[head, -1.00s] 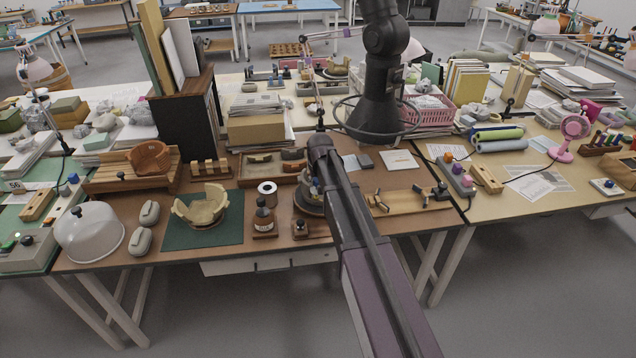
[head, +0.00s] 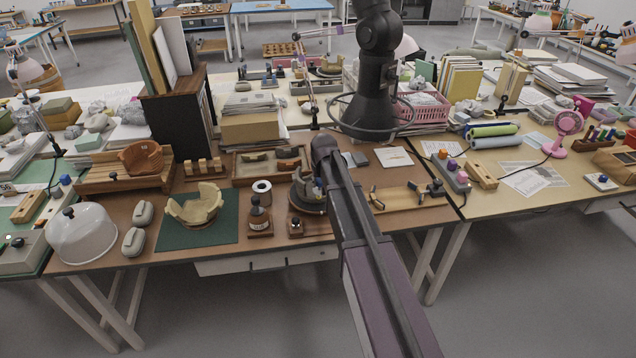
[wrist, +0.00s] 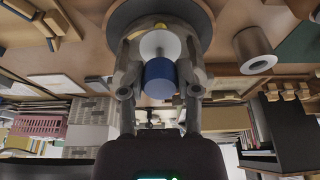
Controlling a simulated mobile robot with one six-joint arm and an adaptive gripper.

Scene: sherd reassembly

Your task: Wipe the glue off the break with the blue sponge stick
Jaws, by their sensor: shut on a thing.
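My gripper (wrist: 160,48) is shut on a short stick with a blue cylindrical end (wrist: 160,78) and a pale round collar, which I take to be the blue sponge stick. In the head view my gripper (head: 318,187) is over the dark round stand (head: 307,207) near the table's front edge, partly hidden by my arm. A pale piece (head: 300,184) shows at this stand. Contact between stick and piece cannot be told. A broken tan bowl (head: 195,208) with a jagged rim stands on a green mat (head: 215,236) to the left. Glue cannot be made out.
A white roll (head: 262,190) and a sherd tray (head: 243,178) are behind. A wooden board with clamps (head: 405,198) lies to the right.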

